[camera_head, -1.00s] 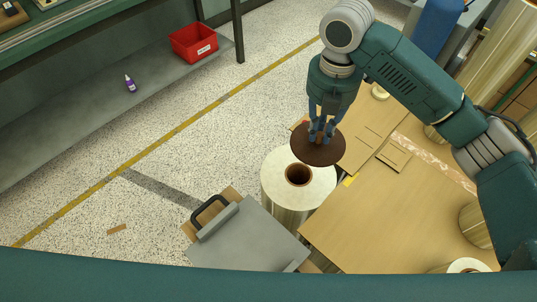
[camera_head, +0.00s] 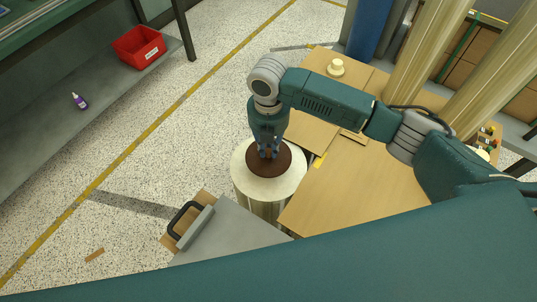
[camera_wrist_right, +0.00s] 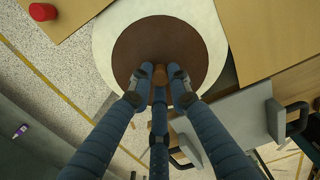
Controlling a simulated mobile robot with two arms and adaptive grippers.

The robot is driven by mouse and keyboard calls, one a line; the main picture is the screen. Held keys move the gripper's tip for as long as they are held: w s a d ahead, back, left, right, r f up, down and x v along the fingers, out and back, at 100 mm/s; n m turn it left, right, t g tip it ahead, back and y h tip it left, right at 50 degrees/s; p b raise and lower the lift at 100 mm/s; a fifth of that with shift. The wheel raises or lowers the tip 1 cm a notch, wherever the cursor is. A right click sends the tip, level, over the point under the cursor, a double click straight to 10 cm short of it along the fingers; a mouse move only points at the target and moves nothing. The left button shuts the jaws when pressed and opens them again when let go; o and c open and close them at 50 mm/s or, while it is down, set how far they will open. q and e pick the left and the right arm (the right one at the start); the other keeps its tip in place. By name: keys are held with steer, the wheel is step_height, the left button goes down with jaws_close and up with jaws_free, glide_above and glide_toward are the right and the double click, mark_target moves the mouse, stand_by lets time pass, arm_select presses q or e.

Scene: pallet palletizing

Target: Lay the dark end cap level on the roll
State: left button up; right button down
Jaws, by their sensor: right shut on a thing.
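The dark brown round end cap (camera_head: 283,157) is over the white top of the roll (camera_head: 244,186), hiding its core hole. In the head view it sits toward the far side of the roll's top. In the right wrist view the cap (camera_wrist_right: 160,38) lies inside the pale rim of the roll (camera_wrist_right: 103,62). The cap looks about level; I cannot tell whether it touches the roll. My right gripper (camera_head: 268,153) points down and is shut on the cap's small brown knob, which shows between the fingertips in the wrist view (camera_wrist_right: 160,75). My left gripper is not in view.
A cardboard-coloured surface (camera_head: 350,195) lies right of the roll. A grey panel with a black handle (camera_head: 184,220) is close in front. A red bin (camera_head: 138,46) and a purple bottle (camera_head: 79,101) are on a grey shelf at left.

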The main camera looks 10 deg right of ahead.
mark_target(269, 156)
steer(key=shift+f, duration=2.15)
steer(key=shift+f, duration=0.1)
steer(key=c, duration=1.6)
jaws_free()
steer(key=shift+c, duration=0.2)
step_height(269, 156, up, 12)
steer(key=shift+r, duration=0.1)
